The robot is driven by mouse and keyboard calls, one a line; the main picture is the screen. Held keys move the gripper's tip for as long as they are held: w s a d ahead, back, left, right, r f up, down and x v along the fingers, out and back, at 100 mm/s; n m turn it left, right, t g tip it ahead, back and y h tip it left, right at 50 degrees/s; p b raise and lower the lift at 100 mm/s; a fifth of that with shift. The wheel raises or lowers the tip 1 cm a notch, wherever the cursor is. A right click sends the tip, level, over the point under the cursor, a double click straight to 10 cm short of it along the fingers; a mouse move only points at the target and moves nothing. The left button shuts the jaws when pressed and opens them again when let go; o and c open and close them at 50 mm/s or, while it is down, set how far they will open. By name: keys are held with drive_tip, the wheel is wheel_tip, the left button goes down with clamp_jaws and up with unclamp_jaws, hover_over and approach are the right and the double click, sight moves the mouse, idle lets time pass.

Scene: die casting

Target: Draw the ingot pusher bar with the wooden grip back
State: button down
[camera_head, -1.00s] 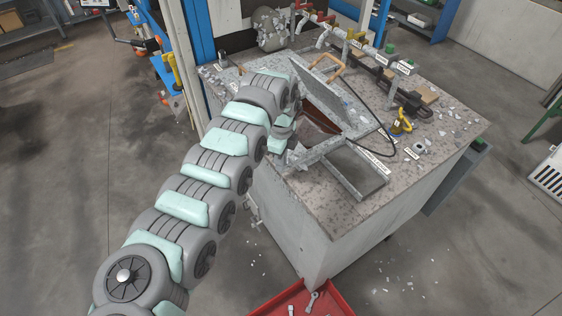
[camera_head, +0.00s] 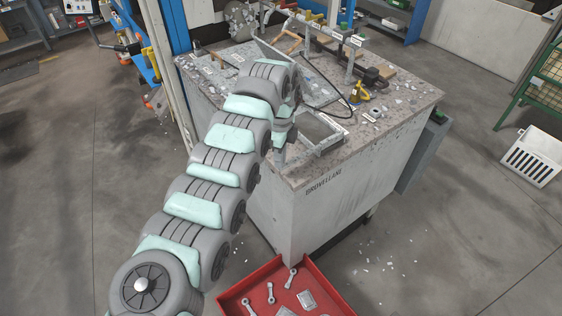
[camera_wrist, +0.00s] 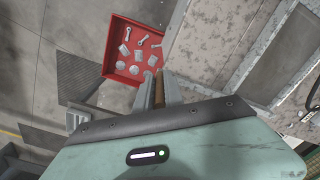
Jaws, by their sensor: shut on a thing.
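My gripper (camera_head: 281,153) hangs low at the near edge of the stone-topped furnace block (camera_head: 372,132), just left of the rectangular metal frame on top. In the wrist view its two fingers (camera_wrist: 160,88) are shut on a narrow brown piece that looks like the wooden grip (camera_wrist: 160,93); only a sliver shows. The metal of the pusher bar cannot be made out in either view.
A red tray (camera_head: 322,285) with several metal parts stands on the floor before the block; it also shows in the wrist view (camera_wrist: 110,50). The metal frame (camera_head: 330,146), valve pipes (camera_head: 352,40) and a yellow fitting (camera_head: 361,91) occupy the top.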

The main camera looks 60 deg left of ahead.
drive_tip(key=shift+d+r, duration=0.1)
drive_tip(key=shift+d, duration=0.05)
drive_tip(key=c, duration=1.5)
unclamp_jaws()
drive_tip(key=shift+d, duration=0.1)
drive_tip(key=shift+o, duration=0.2)
wheel_tip(320, 180, up, 11)
drive_tip(key=shift+f+b, duration=0.15)
drive_tip(key=shift+b, duration=1.1)
